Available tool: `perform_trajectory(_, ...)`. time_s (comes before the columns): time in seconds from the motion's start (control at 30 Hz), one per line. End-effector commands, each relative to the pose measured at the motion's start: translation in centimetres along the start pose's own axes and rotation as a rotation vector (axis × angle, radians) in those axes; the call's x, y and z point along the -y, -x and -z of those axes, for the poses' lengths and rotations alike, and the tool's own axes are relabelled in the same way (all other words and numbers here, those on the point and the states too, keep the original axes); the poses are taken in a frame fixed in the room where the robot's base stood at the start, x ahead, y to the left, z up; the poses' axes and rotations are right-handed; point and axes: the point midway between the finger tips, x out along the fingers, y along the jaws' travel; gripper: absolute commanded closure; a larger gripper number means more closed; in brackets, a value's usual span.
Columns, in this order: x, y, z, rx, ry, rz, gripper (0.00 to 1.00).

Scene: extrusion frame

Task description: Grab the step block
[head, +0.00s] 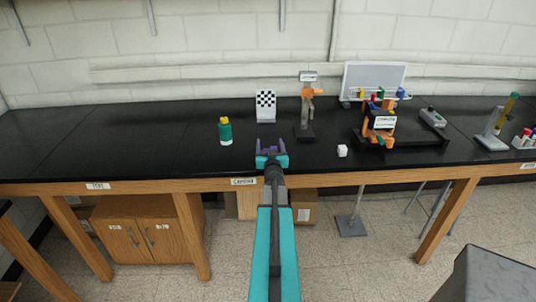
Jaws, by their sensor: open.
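A small white block (342,151) sits on the black bench top (180,150), near its front edge and right of the picture's middle. It is the likeliest step block, but it is too small for me to make out any steps. My gripper (267,143) has purple fingers, is open, and appears empty over the front part of the bench. It is left of the white block and apart from it.
A green bottle with a yellow cap (225,131) stands left of my gripper. A black-and-orange device (380,122) stands right of the block. The bench's left side is clear.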

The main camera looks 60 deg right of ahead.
Motion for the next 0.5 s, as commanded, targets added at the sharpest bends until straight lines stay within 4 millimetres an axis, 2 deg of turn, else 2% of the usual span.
perform_trajectory(0.5,0.06,0.00,0.01,0.000,0.000,0.001,0.33)
